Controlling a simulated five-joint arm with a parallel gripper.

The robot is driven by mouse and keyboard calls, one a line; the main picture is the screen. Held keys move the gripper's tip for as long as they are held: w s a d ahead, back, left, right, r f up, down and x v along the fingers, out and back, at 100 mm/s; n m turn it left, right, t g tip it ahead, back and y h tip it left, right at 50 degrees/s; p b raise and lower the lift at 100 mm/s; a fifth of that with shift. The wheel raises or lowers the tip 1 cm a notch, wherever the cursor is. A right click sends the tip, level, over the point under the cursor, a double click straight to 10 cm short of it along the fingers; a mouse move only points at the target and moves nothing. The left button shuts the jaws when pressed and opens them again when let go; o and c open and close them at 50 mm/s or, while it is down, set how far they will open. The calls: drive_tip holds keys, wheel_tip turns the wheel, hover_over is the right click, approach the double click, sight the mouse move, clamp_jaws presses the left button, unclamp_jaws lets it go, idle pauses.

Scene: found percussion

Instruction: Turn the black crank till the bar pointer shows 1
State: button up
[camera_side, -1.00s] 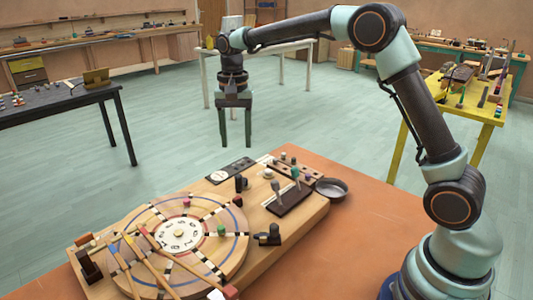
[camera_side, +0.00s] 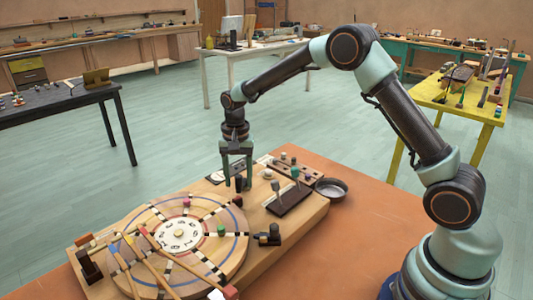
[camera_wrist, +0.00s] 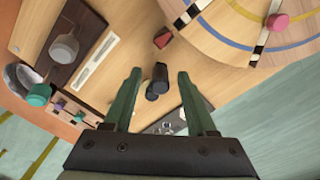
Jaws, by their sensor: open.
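The black crank (camera_side: 239,184) stands upright on the wooden board, right of the big wheel. In the wrist view the crank (camera_wrist: 159,76) shows as dark cylinders between my fingers. My gripper (camera_side: 237,181) is open and points down, its fingertips on either side of the crank's top. In the wrist view my gripper (camera_wrist: 158,76) has space between each finger and the crank; I cannot tell whether either touches it. A white numbered dial (camera_side: 180,236) sits at the wheel's centre. Its digits are too small to read, and I cannot make out the bar pointer or its reading.
A small red block (camera_wrist: 162,37) lies close to the crank. A dark base with levers (camera_side: 289,199) stands to the right, with a metal bowl (camera_side: 331,187) beyond it. A black fitting (camera_side: 269,236) is nearer the front. Sticks (camera_side: 170,262) lie across the wheel (camera_side: 225,262).

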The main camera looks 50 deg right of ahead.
clamp_jaws()
